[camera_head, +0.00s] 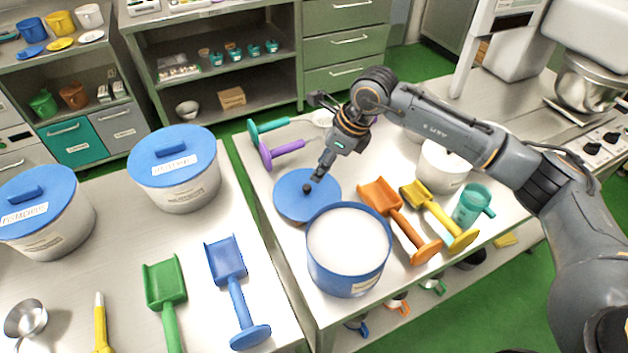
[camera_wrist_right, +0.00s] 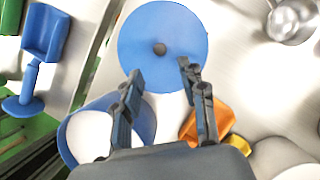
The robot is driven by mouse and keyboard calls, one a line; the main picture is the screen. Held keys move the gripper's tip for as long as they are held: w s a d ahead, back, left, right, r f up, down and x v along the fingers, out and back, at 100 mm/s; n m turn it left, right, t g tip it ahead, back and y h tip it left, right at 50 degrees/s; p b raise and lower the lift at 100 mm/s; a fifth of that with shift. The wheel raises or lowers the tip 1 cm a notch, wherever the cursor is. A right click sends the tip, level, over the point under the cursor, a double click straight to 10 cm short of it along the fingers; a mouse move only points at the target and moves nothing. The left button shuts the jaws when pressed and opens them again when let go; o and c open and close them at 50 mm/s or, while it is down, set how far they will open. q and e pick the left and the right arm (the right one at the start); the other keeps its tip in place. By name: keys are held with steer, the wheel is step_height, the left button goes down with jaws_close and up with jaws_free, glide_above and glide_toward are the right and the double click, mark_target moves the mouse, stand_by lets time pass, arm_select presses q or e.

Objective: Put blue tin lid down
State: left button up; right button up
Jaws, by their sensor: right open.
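The blue tin lid (camera_head: 297,200) lies flat on the metal table, behind the open tin, with its dark knob up. It also shows in the right wrist view (camera_wrist_right: 163,40). The open tin (camera_head: 347,262) has a blue rim and is full of white stuff. My right gripper (camera_head: 313,183) is over the lid, close to its knob. Whether a fingertip touches the lid I cannot tell. My left gripper is not in view.
A purple scoop (camera_head: 283,152) lies behind the lid. Two blue-lidded tins (camera_head: 176,185) (camera_head: 50,233) stand on the left table, across a gap.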

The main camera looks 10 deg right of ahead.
steer(key=v, duration=0.4)
steer(key=shift+b, duration=0.3)
